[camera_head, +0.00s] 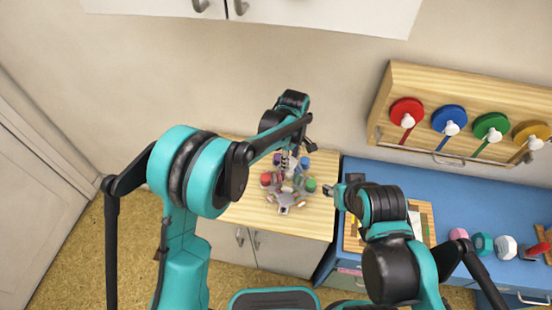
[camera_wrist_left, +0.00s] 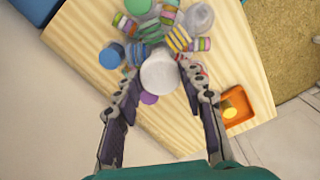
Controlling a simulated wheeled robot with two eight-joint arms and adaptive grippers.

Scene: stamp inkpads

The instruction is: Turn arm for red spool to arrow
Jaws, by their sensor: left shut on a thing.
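A red round disc (camera_head: 407,109) with a red strip and a white knob sits on the wooden rack (camera_head: 384,104) at the right. A smaller red-topped piece (camera_head: 266,179) stands in the cluster on the wooden counter. I cannot tell which is the red spool, and I make out no arrow. My left gripper (camera_head: 292,152) is over that cluster. In the left wrist view its fingers (camera_wrist_left: 159,76) are shut on a white round piece (camera_wrist_left: 158,73). My right gripper (camera_head: 330,190) is by the counter's right edge; its fingers are too small to read.
Blue (camera_head: 449,118), green (camera_head: 490,126) and yellow discs (camera_head: 531,131) share the rack. Striped pieces and a blue disc (camera_wrist_left: 112,56) crowd the held piece. An orange tray (camera_wrist_left: 240,116) lies at the right in the wrist view. The blue counter (camera_head: 465,210) holds a wooden board and several coloured pieces.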

